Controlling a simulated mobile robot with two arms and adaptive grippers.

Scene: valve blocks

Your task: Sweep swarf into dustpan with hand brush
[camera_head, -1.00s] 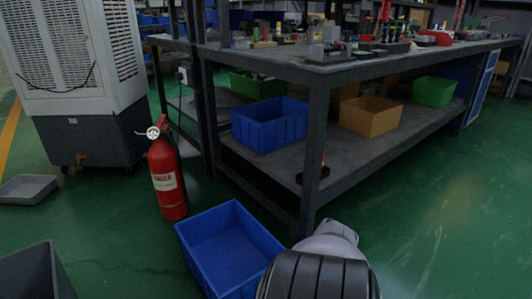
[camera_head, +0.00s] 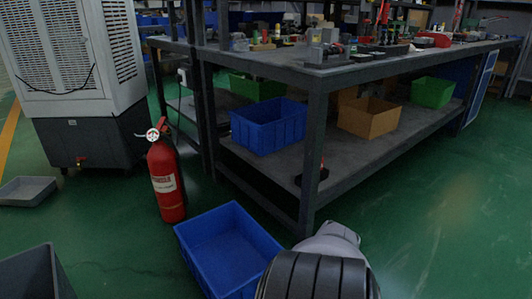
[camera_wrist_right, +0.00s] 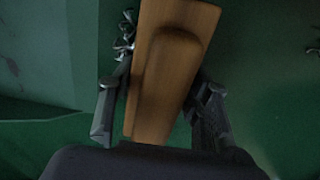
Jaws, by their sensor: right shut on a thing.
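In the right wrist view, my right gripper (camera_wrist_right: 157,112) is shut on the hand brush (camera_wrist_right: 172,62), with one finger on each side of its wooden body. The brush's bristles are hidden beneath the wood. Small grey curls that look like swarf (camera_wrist_right: 125,36) lie beside the brush's upper left edge, and another grey bit (camera_wrist_right: 313,51) shows at the far right. In the head view, neither gripper shows.
An open blue bin (camera_head: 228,250) stands on the green floor, with a red fire extinguisher (camera_head: 166,182) to its left. A metal workbench (camera_head: 315,78) with loaded shelves stands behind. A grey tray (camera_head: 27,191) lies at left. The floor on the right is clear.

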